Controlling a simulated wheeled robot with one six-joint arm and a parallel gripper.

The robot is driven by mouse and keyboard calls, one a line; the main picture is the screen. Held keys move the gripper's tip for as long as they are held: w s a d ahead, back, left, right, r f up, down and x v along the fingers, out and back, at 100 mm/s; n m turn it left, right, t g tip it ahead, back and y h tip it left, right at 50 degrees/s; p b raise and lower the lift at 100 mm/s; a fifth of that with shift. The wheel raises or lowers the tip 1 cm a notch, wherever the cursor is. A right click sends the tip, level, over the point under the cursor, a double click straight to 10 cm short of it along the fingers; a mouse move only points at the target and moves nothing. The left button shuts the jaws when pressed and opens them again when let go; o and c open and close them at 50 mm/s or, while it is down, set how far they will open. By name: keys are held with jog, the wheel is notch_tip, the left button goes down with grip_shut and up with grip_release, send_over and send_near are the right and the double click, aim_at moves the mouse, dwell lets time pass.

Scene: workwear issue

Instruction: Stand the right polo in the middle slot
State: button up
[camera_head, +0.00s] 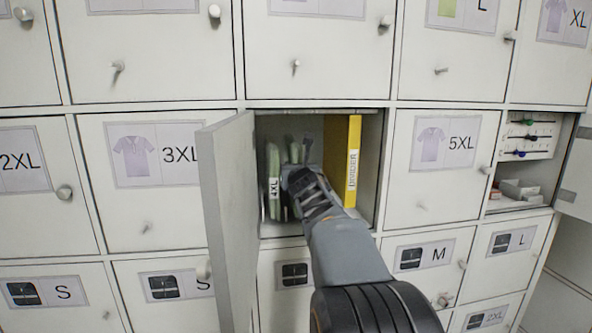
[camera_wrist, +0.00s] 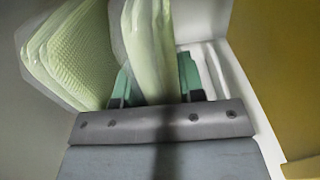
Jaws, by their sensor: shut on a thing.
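The held polo (camera_wrist: 148,45) is a pale green folded garment in clear wrapping. My gripper (camera_wrist: 155,82) is shut on it, with one green finger on each side, inside the open locker compartment (camera_head: 368,185). Another pale green wrapped polo (camera_wrist: 75,45) stands to the left of the held one, leaning a little in the wrist view. In the head view this left polo (camera_head: 273,178) bears a 4XL label. White ridges of a rack (camera_wrist: 208,65) show to the right of the held polo. My gripper (camera_head: 298,165) hides most of the held polo in the head view, and its lower edge is hidden.
A yellow divider (camera_head: 347,150) stands upright at the right of the compartment; it also fills the right of the wrist view (camera_wrist: 270,70). The open grey door (camera_head: 230,215) juts out on the left, beside my arm.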

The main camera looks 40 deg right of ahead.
jog(key=o, duration=1.1)
jog(key=shift+s, duration=0.1)
